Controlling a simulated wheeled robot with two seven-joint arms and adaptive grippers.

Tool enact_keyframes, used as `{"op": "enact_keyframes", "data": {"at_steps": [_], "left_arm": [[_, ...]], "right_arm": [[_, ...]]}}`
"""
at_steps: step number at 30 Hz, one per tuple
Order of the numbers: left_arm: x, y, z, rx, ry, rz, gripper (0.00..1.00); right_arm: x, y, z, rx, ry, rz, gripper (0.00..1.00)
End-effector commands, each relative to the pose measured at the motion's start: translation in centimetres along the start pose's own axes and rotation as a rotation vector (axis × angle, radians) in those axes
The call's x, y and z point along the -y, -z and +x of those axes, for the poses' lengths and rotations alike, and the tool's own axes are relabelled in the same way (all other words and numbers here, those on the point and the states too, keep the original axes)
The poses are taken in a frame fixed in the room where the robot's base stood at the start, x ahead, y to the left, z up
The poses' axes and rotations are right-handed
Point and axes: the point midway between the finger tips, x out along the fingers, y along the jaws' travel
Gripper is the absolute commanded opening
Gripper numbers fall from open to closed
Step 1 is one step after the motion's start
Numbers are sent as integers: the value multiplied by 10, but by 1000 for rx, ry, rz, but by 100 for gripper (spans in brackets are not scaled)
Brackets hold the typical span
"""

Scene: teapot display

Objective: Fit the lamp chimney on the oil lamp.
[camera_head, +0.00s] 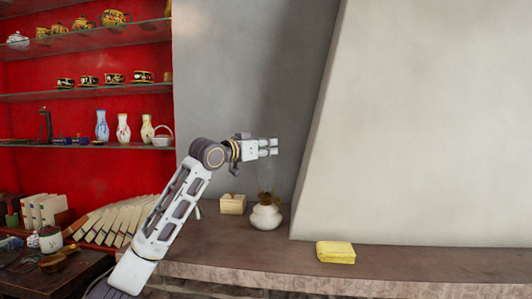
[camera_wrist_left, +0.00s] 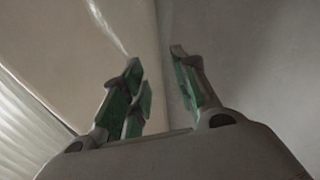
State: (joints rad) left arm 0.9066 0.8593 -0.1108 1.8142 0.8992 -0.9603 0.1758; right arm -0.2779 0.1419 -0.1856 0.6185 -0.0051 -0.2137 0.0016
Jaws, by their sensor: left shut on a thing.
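The oil lamp (camera_head: 266,217) has a round white body with a brassy top and stands upright on the stone ledge (camera_head: 225,245). My left gripper (camera_head: 268,148) is above it, shut on the clear glass lamp chimney (camera_head: 267,178). The chimney is very faint, hanging below the fingers and over the lamp's top; I cannot tell whether its lower end touches the lamp. In the left wrist view the green-padded fingers (camera_wrist_left: 160,90) show, with bright streaks at the upper left that may be glass. My right gripper is out of view.
A small cream box (camera_head: 232,204) stands left of the lamp, close by. A folded yellow cloth (camera_head: 336,252) lies on the ledge to the right. A sloping pale wall (camera_head: 420,120) rises behind the ledge. Red-backed shelves (camera_head: 85,95) with teapots, cups and vases are at the left.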

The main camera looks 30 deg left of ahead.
Motion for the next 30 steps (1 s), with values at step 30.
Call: {"op": "enact_keyframes", "data": {"at_steps": [30], "left_arm": [[0,-12,0,-1,0,0,0]], "right_arm": [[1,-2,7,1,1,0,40]]}}
